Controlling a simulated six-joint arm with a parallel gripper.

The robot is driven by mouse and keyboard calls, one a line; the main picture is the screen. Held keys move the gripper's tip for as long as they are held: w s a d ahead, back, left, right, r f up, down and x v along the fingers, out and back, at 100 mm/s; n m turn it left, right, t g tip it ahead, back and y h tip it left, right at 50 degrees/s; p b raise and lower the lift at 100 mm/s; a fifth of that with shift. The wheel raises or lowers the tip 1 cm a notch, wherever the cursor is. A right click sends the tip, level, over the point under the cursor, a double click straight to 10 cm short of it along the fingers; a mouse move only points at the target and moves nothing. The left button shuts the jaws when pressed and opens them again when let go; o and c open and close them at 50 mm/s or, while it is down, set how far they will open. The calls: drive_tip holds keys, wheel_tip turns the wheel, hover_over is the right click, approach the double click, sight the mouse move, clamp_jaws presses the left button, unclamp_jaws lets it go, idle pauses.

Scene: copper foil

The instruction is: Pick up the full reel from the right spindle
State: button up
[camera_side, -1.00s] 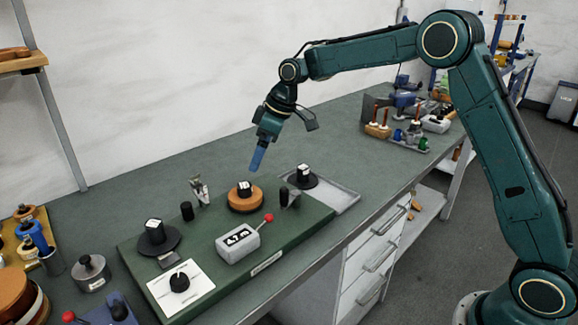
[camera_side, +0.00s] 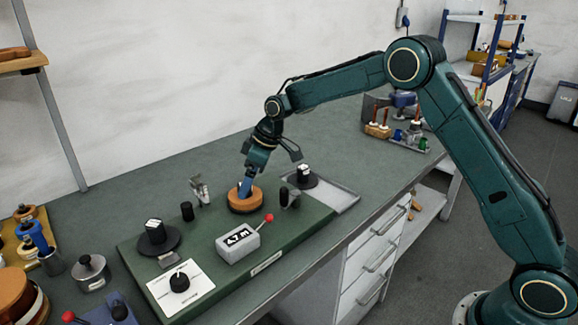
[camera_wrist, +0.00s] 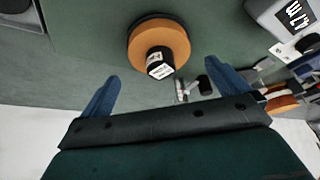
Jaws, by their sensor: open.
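The full reel (camera_side: 242,207), a thick copper-orange disc, lies flat around a black spindle on the green board (camera_side: 205,231). In the wrist view the reel (camera_wrist: 152,38) sits ahead of the fingers, with the black hub and its white printed top (camera_wrist: 160,67) at its middle. My gripper (camera_side: 246,188) points down just above the reel in the side view and hides part of the hub. In the wrist view my gripper (camera_wrist: 168,84) shows its two blue fingers spread wide with nothing between them. Whether a fingertip touches the reel I cannot tell.
A grey counter box (camera_side: 238,243) with a red-knobbed lever stands in front of the reel. A black flanged hub (camera_side: 156,237) is at left on the board; another (camera_side: 303,178) stands on a grey tray at right. A metal bracket (camera_side: 200,192) and black posts stand near the reel.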

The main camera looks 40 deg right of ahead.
drive_tip(key=shift+f, duration=0.1)
drive_tip(key=shift+x, duration=2.5)
drive_tip(key=shift+c, duration=0.2)
drive_tip(key=c, duration=0.9)
wheel_tip(320, 180, up, 20)
